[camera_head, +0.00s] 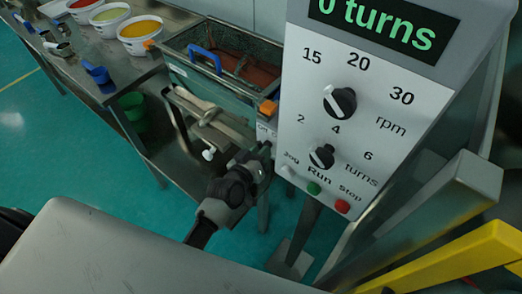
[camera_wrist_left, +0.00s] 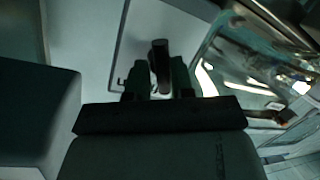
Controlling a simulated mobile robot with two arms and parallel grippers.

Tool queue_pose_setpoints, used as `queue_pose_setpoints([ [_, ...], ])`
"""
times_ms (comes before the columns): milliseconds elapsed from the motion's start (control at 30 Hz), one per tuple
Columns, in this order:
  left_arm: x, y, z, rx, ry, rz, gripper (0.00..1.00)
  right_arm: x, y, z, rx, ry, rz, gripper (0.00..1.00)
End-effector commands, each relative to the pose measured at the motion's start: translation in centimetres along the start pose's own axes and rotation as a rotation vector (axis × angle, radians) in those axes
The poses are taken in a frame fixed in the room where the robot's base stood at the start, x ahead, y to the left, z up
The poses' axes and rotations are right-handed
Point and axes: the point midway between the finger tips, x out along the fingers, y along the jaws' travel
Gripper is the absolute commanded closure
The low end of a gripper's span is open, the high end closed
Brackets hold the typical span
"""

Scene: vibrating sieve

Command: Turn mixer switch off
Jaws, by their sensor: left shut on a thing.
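The grey control panel (camera_head: 365,95) of the machine stands at the right in the head view, with a display reading "0 turns". A small white label plate (camera_head: 265,132) with partly hidden lettering sits at its lower left edge. My left gripper (camera_head: 264,152) is at this plate and hides the switch there. In the left wrist view, a dark, rod-like switch handle (camera_wrist_left: 160,58) stands out from a pale plate (camera_wrist_left: 136,50). My left gripper (camera_wrist_left: 160,82) is shut on this handle, a finger on each side. The switch's setting cannot be read. My right gripper is not in view.
The panel carries an rpm knob (camera_head: 340,101), a turns knob (camera_head: 321,157), a green button (camera_head: 313,188) and a red button (camera_head: 342,206). A metal tray (camera_head: 225,90) and a table with tubs (camera_head: 139,29) stand at left. A yellow bar (camera_head: 460,255) is at lower right.

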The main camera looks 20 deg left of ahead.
Motion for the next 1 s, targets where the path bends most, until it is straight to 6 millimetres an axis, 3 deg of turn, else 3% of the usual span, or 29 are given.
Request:
queue_pose_setpoints([
  [633, 0.01, -0.40, -0.31, -0.052, -0.003, 0.000, 1.00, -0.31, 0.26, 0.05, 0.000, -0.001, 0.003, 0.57],
  [667, 0.01, -0.41, -0.30, -0.052, -0.004, 0.000, 0.76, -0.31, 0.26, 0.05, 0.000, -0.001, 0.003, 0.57],
  [767, 0.00, -0.36, -0.25, -0.052, -0.005, 0.001, 0.60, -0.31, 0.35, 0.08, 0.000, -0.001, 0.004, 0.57],
  [1000, -0.01, -0.20, -0.08, -0.052, -0.009, 0.003, 0.58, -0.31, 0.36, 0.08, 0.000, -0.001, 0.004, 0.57],
])
